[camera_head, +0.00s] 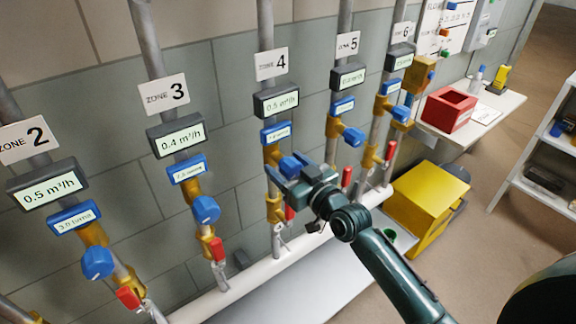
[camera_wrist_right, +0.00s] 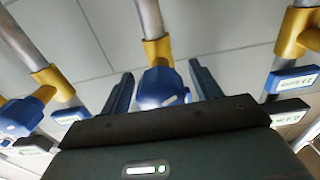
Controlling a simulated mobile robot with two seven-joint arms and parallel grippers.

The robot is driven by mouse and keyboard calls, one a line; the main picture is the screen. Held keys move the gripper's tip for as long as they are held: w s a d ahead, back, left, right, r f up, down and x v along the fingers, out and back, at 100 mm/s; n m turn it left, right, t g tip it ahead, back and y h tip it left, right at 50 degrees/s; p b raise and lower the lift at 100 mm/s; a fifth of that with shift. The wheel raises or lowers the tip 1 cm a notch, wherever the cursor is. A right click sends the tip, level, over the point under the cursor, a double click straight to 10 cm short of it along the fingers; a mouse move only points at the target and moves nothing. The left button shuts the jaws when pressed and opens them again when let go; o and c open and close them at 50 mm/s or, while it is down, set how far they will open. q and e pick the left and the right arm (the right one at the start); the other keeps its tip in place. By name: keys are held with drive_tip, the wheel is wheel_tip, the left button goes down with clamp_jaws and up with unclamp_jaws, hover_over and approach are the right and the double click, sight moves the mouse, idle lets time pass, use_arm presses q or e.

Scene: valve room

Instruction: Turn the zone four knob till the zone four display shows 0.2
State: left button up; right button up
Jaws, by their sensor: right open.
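The zone four display (camera_head: 277,101) hangs under the ZONE 4 sign in the head view and reads about 0.5 m³/h, in small print. A blue turns label (camera_head: 277,134) sits below it, too small to read surely. The blue zone four knob (camera_head: 289,164) is partly hidden by my right gripper (camera_head: 284,173). In the right wrist view the knob (camera_wrist_right: 160,88) lies between the two spread fingers of my right gripper (camera_wrist_right: 162,85). The fingers stand on either side of it, with gaps showing. I cannot tell any contact. My left gripper is out of view.
The zone three knob (camera_head: 206,210) and zone five knob (camera_head: 353,137) stand on neighbouring pipes. Red-handled valves, such as one below zone three (camera_head: 217,249), sit lower. A yellow box (camera_head: 428,197) and a shelf with a red bin (camera_head: 448,110) are at the right.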

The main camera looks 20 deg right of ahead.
drive_tip(key=shift+c, duration=0.2)
drive_tip(key=c, duration=0.9)
drive_tip(key=shift+m, duration=0.4)
drive_tip(key=shift+r+m+p, duration=0.1)
drive_tip(key=shift+m+p, duration=0.65)
drive_tip(key=shift+m, duration=0.35)
drive_tip(key=m+p, duration=0.1)
drive_tip(key=m, duration=0.2)
drive_tip(key=shift+a+m, duration=0.1)
drive_tip(key=shift+m, duration=0.2)
drive_tip(key=m+p, duration=0.1)
drive_tip(key=m, duration=0.5)
drive_tip(key=shift+m, duration=0.3)
